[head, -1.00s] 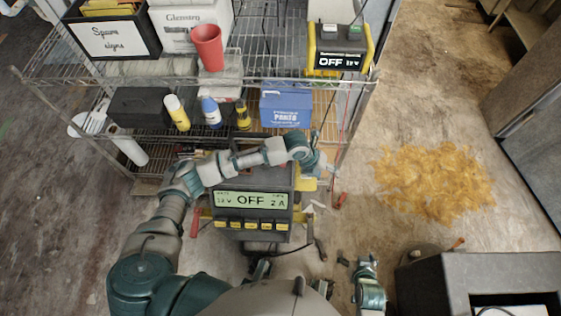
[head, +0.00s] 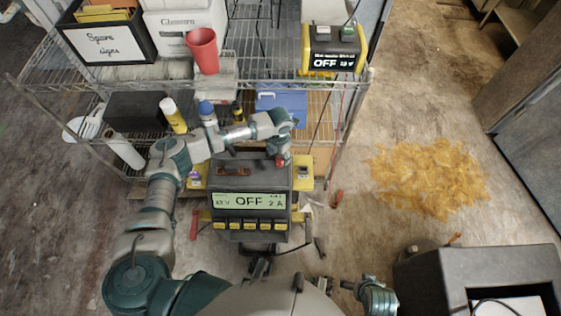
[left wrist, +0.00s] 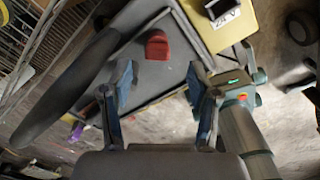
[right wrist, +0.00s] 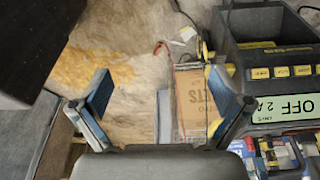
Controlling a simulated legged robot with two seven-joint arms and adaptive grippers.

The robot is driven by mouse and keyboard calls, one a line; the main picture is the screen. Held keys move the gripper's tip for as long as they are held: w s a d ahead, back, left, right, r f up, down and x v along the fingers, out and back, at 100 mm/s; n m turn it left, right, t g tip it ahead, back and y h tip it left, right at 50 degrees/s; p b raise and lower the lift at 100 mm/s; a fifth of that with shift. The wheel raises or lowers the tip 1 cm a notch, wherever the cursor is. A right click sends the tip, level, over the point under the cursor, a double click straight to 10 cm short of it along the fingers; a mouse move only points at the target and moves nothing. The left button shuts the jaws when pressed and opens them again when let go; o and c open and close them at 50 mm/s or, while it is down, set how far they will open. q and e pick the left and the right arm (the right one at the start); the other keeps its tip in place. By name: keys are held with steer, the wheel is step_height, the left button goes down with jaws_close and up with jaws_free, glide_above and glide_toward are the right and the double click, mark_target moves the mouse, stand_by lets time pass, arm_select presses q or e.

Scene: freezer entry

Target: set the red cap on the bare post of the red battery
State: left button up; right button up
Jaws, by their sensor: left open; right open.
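The red cap (left wrist: 157,45) lies on a dark flat surface in the left wrist view, ahead of and between my open left fingers (left wrist: 158,85), apart from them. In the head view a small red thing, probably the cap (head: 281,161), shows on the right of the charger's (head: 250,222) top, just below my left gripper (head: 282,148). My right gripper (right wrist: 160,95) is open and empty; it shows low in the head view (head: 336,284). I cannot make out the red battery or its bare post for certain. Red and blue parts (right wrist: 280,155) show beside the charger in the right wrist view.
A wire shelf (head: 180,82) stands behind the charger, with a red cup (head: 203,50), bottles and boxes. A yellow-black unit (head: 333,48) reading OFF sits on it. A dark box (head: 430,283) stands at right. Yellow spill (head: 428,178) covers open floor.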

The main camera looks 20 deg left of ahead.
mark_target(279, 159)
arm_select(q)
steer(key=shift+a+f, duration=0.1)
steer(key=shift+f, duration=0.6)
steer(key=f, duration=0.1)
steer(key=f+b, duration=0.1)
steer(key=f, duration=0.2)
steer(key=shift+w+f, duration=0.25)
steer(key=shift+f, duration=0.15)
steer(key=c, duration=1)
arm_select(e)
steer(key=w+a+t, duration=0.2)
steer(key=w+t, duration=0.1)
steer(key=w, duration=0.3)
steer(key=shift+r+y, duration=0.3)
